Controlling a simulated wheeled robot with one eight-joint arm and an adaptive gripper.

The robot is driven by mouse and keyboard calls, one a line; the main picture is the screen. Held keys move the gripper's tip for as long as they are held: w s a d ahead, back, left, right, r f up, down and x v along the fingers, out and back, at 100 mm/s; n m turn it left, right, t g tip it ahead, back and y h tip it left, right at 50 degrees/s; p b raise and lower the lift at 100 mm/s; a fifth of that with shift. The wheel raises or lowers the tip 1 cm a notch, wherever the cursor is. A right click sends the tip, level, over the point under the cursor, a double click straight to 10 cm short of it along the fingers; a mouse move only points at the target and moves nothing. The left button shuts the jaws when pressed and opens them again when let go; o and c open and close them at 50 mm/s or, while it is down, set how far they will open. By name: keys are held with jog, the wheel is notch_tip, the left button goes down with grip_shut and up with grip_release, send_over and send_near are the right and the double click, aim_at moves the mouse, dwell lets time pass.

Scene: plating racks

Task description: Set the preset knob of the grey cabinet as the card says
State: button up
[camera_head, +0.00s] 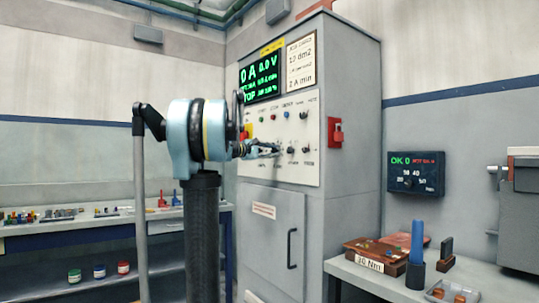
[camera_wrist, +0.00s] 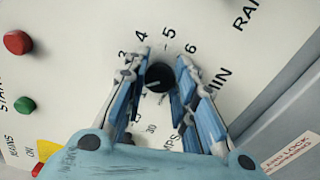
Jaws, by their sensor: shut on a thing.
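The grey cabinet (camera_head: 350,110) stands in the middle of the head view. Its pale panel (camera_head: 250,121) carries buttons and small black knobs. The card (camera_head: 300,66) at the panel's upper right shows "10 dm2" and "2 A min"; its smaller lines are unreadable. My gripper (camera_head: 276,150) is at the panel's lower row. In the wrist view my gripper (camera_wrist: 162,66) has its fingers on either side of a black knob (camera_wrist: 157,79) and is shut on it. Numbers 3 to 6 show around the knob; the lower scale and label are partly hidden. Its exact setting is unclear.
A green-lit display (camera_head: 260,77) reads 0 A and 0.0 V. A red padlock box (camera_head: 335,132) hangs on the cabinet's side. In the wrist view, red (camera_wrist: 18,42) and green (camera_wrist: 24,105) buttons lie left of my fingers. A bench (camera_head: 400,285) stands right.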

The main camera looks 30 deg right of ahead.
dwell(0.4)
jog(key=o, duration=1.1)
jog(key=shift+c, duration=0.2)
